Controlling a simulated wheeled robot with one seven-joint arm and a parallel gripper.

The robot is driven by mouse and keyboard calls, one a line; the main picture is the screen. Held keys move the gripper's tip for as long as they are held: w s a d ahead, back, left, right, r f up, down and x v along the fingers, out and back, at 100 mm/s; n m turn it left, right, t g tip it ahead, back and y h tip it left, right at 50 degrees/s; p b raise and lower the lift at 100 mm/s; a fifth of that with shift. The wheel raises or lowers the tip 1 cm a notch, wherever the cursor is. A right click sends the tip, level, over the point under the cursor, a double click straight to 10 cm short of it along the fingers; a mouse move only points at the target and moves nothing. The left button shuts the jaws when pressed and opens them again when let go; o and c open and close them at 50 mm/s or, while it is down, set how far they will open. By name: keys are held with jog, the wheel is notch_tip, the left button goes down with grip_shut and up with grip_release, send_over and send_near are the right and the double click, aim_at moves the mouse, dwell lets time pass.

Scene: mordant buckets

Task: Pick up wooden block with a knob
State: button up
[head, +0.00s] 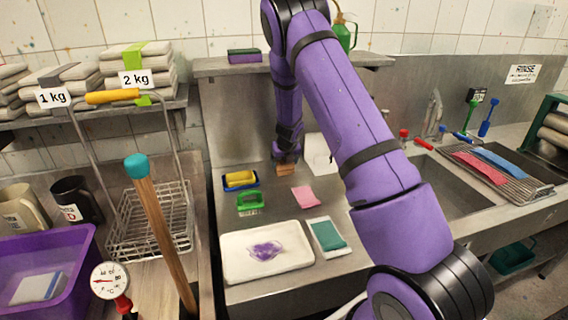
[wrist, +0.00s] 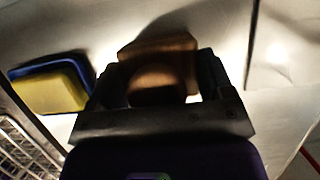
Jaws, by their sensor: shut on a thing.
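The wooden block with a knob (wrist: 160,52) is brown and sits between the two fingers of my gripper (wrist: 160,85) in the wrist view. Its round knob (wrist: 157,82) faces the camera in shadow, and the fingers close on it from both sides. In the head view a small part of the block (head: 286,169) shows below my gripper (head: 287,155), near the back of the steel counter. The gripper hides most of it there. I cannot tell whether the block touches the counter.
A yellow sponge in a blue tray (head: 240,180) lies close on the left. A green item (head: 250,202), a pink cloth (head: 306,197) and a white tray (head: 238,267) with a purple patch lie nearer. A wire basket (head: 127,238) stands left; the sink (head: 452,185) is right.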

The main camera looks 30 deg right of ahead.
jog(key=shift+r, duration=1.55)
jog(key=s+a, duration=0.1)
jog(key=s, duration=0.3)
jog(key=s+a+r, duration=0.1)
jog(key=s, duration=0.3)
jog(key=s+a, duration=0.1)
jog(key=s, duration=0.4)
jog(key=shift+s+a+r, duration=0.1)
jog(key=shift+r, duration=0.1)
jog(key=shift+s+a+r, duration=0.1)
jog(key=shift+s+a, duration=0.1)
jog(key=shift+s, duration=0.4)
jog(key=shift+s+a, duration=0.2)
jog(key=shift+s, duration=0.35)
